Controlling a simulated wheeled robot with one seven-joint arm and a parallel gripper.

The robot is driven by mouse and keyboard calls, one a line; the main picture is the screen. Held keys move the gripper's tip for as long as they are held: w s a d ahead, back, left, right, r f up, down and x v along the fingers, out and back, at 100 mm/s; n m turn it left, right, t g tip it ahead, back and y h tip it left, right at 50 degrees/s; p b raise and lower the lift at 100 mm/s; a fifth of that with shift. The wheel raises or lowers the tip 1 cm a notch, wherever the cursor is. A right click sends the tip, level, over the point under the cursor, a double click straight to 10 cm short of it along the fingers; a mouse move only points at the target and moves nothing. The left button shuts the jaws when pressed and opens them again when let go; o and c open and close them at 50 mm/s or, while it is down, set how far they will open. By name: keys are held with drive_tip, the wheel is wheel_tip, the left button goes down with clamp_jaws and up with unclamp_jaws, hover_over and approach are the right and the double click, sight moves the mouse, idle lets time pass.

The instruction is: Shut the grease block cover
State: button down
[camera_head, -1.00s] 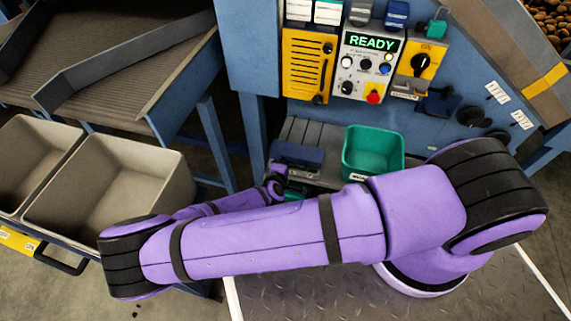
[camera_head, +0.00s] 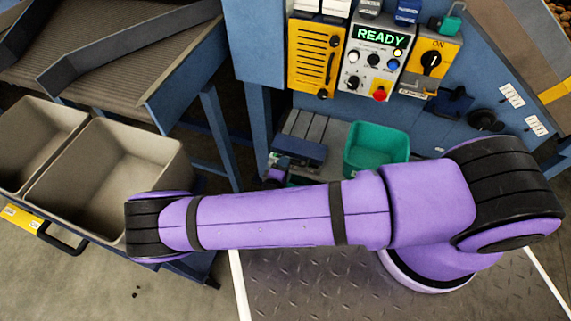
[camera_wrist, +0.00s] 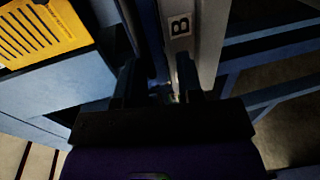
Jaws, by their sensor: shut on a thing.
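In the wrist view my gripper (camera_wrist: 157,78) has its two dark fingers some way apart, shut on a dark thing between them. Shadow hides its shape, and I cannot tell whether it is the grease block cover. A grey post with a "B" label (camera_wrist: 180,25) stands just beyond the right finger. In the head view my arm crosses the front, and the fingers are not clearly visible. A dark blue block (camera_head: 300,148) lies near my wrist, left of the green bin. I cannot make out for certain which part is the grease block or its cover.
The green bin (camera_head: 372,151) stands close to my arm. Above it are a yellow slotted panel (camera_head: 314,58) and a control box reading READY (camera_head: 381,38). Grey crates (camera_head: 110,175) stand at the left. Blue frame legs (camera_head: 218,135) stand close by.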

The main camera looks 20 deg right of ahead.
drive_tip(key=shift+s+d+f, duration=0.1)
drive_tip(key=shift+f, duration=0.35)
drive_tip(key=c, duration=1.2)
unclamp_jaws()
